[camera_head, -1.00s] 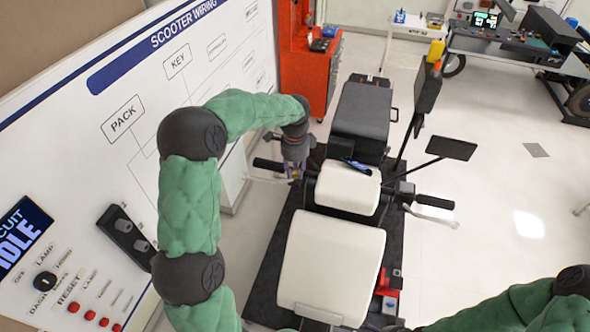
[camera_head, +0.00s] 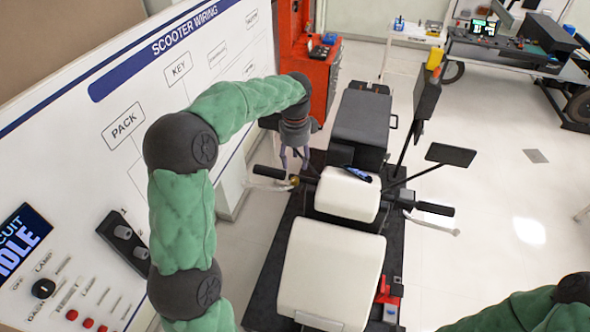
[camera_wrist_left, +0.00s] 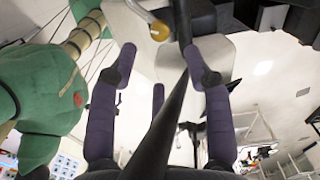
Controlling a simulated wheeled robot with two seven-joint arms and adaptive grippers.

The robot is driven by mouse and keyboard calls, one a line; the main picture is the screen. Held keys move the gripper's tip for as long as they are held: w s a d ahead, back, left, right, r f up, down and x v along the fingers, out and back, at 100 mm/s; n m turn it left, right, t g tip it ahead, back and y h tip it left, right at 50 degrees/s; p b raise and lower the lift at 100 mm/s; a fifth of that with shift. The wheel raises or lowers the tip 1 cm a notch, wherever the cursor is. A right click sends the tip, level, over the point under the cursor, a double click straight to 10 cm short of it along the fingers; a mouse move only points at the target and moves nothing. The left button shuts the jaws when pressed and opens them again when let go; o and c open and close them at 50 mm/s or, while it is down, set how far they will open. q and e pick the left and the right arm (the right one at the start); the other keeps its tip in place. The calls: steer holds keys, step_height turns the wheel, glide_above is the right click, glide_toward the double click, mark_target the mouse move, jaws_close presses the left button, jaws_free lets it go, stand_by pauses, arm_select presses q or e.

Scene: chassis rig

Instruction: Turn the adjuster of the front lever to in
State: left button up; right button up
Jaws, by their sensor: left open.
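The scooter's left handlebar has a black grip (camera_head: 268,172) and a pale lever (camera_head: 262,184) beside it. A small brass-coloured adjuster (camera_head: 294,180) sits at the lever's inner end. It also shows in the left wrist view (camera_wrist_left: 160,31), beyond the fingertips. My left gripper (camera_head: 295,163) hangs just above and behind the adjuster with its fingers spread. The adjuster's setting is too small to read. My right gripper is outside the views.
The scooter's white front panel (camera_head: 347,193) and white seat-like panel (camera_head: 332,272) lie right of the handlebar end. The right lever (camera_head: 432,224) and a black mirror (camera_head: 450,155) stand farther right. The wiring board (camera_head: 100,130) is close on the left.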

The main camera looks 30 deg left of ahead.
arm_select(q)
steer(key=shift+r, duration=1.85)
steer(key=shift+f, duration=0.1)
